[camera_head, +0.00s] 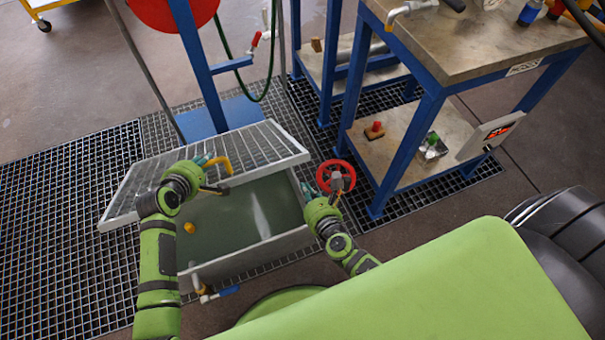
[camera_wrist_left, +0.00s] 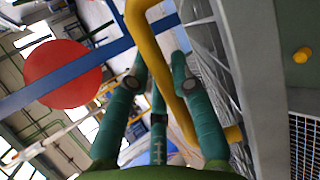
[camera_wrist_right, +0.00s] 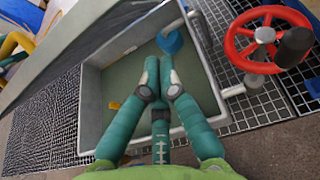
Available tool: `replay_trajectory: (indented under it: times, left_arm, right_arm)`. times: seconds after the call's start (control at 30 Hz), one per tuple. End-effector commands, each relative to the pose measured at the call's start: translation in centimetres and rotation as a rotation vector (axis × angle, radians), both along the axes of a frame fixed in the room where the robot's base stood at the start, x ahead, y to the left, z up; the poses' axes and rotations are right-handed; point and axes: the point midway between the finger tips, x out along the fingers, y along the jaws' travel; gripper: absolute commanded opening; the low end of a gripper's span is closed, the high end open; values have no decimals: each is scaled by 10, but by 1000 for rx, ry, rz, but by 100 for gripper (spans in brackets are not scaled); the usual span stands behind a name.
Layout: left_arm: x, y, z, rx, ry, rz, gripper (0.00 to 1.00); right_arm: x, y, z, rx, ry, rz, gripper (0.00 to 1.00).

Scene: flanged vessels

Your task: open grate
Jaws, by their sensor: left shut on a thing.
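The grate (camera_head: 245,150) is a pale metal-framed panel, raised and tilted above a grey basin (camera_head: 265,245). Its yellow handle (camera_head: 222,160) is in the left gripper (camera_head: 208,163). The left wrist view shows the green fingers (camera_wrist_left: 160,65) on both sides of the yellow bar (camera_wrist_left: 150,50), with the grate frame (camera_wrist_left: 240,80) to the right. My right gripper (camera_wrist_right: 158,62) looks shut and empty above the basin (camera_wrist_right: 95,110) in the right wrist view. In the head view its fingers are hard to make out near the red valve wheel.
A red valve wheel (camera_head: 336,177) stands at the basin's right corner, close to my right gripper. A small yellow object (camera_head: 189,228) is in the basin. A blue-framed workbench (camera_head: 430,100) stands right, and a blue post (camera_head: 200,70) with a red disc behind. Grated floor lies left.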

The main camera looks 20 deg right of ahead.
Motion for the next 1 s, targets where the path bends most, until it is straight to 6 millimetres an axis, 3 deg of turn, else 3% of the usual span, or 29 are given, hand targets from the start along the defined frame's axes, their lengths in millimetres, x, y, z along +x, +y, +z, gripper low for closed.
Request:
replay_trajectory:
  times: [0.03,0.4,1.0]
  left_arm:
    - [1,0,1,1,-3,0,0]
    - [0,0,0,1,-1,-1,0]
    - [0,0,0,2,0,-1,0]
  right_arm:
    - [13,0,-3,-1,-2,0,0]
    - [28,-2,22,0,-6,-3,0]
    - [32,-1,29,0,1,-2,0]
